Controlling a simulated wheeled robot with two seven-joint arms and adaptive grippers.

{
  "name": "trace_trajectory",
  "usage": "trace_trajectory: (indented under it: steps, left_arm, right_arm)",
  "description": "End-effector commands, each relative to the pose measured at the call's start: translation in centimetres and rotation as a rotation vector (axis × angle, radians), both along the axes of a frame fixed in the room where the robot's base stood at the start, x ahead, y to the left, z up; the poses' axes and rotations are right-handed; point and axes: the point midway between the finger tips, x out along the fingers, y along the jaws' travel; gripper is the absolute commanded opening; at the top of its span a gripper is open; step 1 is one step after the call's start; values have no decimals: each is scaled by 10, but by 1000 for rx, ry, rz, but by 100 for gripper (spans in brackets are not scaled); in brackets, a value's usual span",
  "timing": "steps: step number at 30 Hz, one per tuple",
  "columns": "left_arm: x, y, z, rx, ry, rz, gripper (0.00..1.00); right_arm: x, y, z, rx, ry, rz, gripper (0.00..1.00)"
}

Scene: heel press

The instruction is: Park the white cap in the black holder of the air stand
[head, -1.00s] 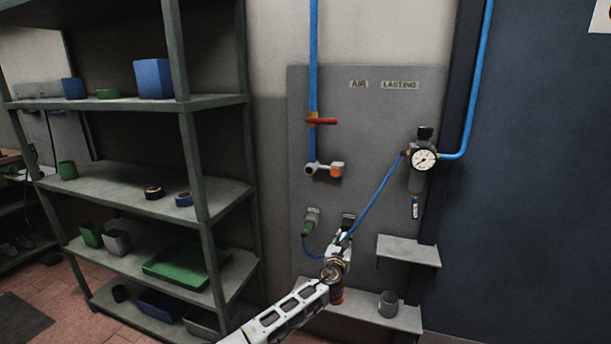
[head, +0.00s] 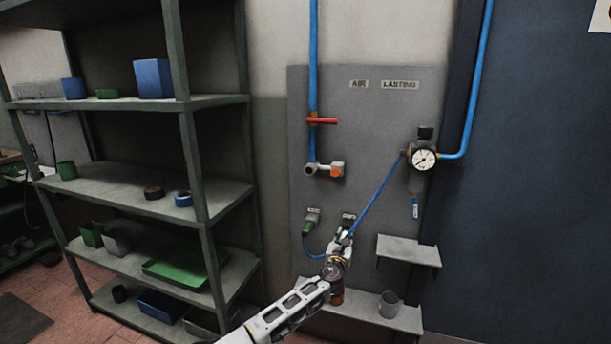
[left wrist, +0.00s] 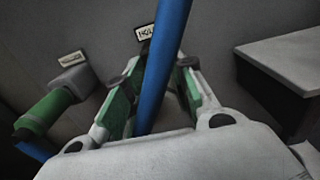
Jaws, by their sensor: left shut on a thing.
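My left gripper (head: 343,236) is just below the small label of the black holder (head: 348,218) on the grey panel. It also shows in the left wrist view (left wrist: 158,88), its green-padded fingers pointing at the panel under the holder's label. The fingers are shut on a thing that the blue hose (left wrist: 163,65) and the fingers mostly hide. It seems to be the white cap, but its shape and its contact with the holder cannot be told. The holder itself is mostly hidden. My right gripper is not in view.
A green coupling (head: 308,226) sits in a socket left of the gripper, its hose looping to the regulator (head: 423,160). A small shelf (head: 408,251) juts out at right. A lower shelf (head: 365,311) bears a grey cup (head: 388,304) and a brownish container (head: 337,297).

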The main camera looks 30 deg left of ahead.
Motion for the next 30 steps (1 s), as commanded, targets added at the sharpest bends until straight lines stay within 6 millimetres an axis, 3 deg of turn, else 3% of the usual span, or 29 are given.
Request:
trace_trajectory:
  steps: [25,26,30]
  left_arm:
    - [10,2,0,-1,0,-1,0]
    - [10,2,0,-1,0,-1,28]
    - [10,2,0,0,0,-1,46]
  right_arm:
    - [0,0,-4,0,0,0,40]
    - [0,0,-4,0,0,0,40]
    - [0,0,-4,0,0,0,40]
